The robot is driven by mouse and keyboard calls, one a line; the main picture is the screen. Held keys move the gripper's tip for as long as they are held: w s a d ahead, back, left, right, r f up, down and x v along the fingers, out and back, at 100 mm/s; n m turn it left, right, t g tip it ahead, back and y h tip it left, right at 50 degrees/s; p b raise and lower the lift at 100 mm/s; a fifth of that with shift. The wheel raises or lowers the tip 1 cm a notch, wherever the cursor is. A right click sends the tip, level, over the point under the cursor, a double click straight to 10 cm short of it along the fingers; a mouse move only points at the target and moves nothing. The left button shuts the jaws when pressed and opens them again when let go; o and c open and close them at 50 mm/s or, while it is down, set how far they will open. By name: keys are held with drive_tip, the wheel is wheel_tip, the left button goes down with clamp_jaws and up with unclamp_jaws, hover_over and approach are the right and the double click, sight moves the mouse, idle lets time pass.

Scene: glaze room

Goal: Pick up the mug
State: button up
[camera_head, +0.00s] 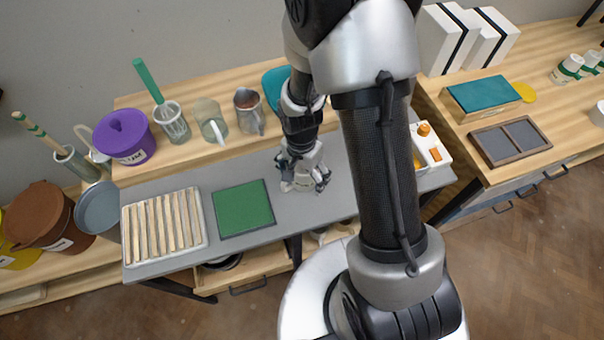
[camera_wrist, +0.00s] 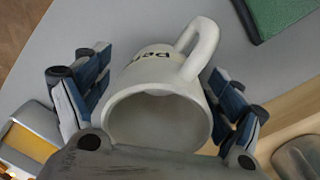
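The mug (camera_wrist: 158,118) is off-white, with dark lettering on its side and a handle (camera_wrist: 196,48) at the upper right in the wrist view. It stands on the grey tabletop with its mouth facing my gripper. My gripper (camera_wrist: 165,88) has one blue-padded finger on each side of the mug body, spread wide and very close to it; firm contact does not show. In the head view my gripper (camera_head: 305,180) points down over the grey table (camera_head: 300,212), and the mug is mostly hidden by it.
A green mat (camera_head: 243,208) and a slatted wooden rack (camera_head: 163,225) lie left of my gripper. Behind stand a metal pitcher (camera_head: 248,110), a glass pitcher (camera_head: 210,121) and a purple-lidded bucket (camera_head: 124,137). A white box with orange items (camera_head: 431,149) is at the right.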

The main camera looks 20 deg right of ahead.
drive_tip(key=c, duration=1.4)
drive_tip(key=shift+c, duration=0.2)
